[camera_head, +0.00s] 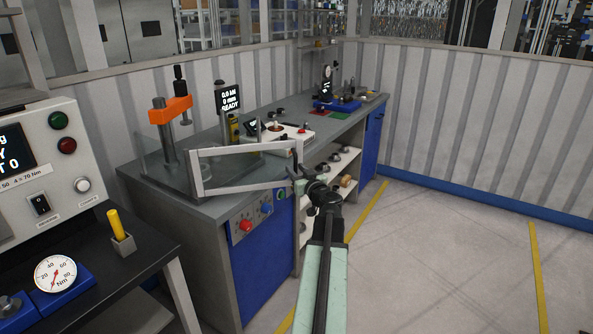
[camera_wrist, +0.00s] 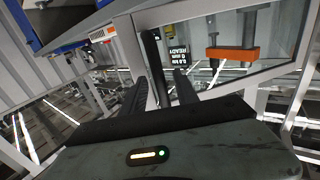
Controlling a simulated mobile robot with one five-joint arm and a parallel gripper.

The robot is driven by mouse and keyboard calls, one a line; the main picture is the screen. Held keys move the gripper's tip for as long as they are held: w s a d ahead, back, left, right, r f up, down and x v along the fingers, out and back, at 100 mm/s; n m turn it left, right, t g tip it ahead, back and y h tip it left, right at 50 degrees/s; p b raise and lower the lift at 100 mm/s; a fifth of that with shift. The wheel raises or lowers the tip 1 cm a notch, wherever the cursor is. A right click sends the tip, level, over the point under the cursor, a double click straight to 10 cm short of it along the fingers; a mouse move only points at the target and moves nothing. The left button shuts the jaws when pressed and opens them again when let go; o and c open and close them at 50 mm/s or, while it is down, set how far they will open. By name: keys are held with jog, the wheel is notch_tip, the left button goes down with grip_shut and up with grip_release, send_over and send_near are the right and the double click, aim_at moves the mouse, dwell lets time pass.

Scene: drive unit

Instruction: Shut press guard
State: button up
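The press guard (camera_head: 240,148) is a clear panel in a pale grey frame. It stands swung out from the press (camera_head: 168,130), which has a grey column and an orange head. My gripper (camera_head: 300,181) is at the guard's right end, in front of the bench. In the wrist view, my two dark fingers (camera_wrist: 160,92) are apart. A dark upright bar (camera_wrist: 154,65) beside the guard's frame (camera_wrist: 225,88) shows between them. I cannot tell whether the fingers touch it. The orange press head (camera_wrist: 232,54) shows through the clear panel.
The grey bench (camera_head: 350,124) with blue doors carries a readout (camera_head: 228,98) and instruments. A button panel (camera_head: 256,213) is on its front below the guard. A dark table (camera_head: 90,262) with a dial gauge (camera_head: 55,273) stands at left. The floor at right is clear.

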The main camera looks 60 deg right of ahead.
jog(key=shift+w+d, duration=0.2)
jog(key=shift+w, duration=0.15)
grip_shut()
dwell(1.1)
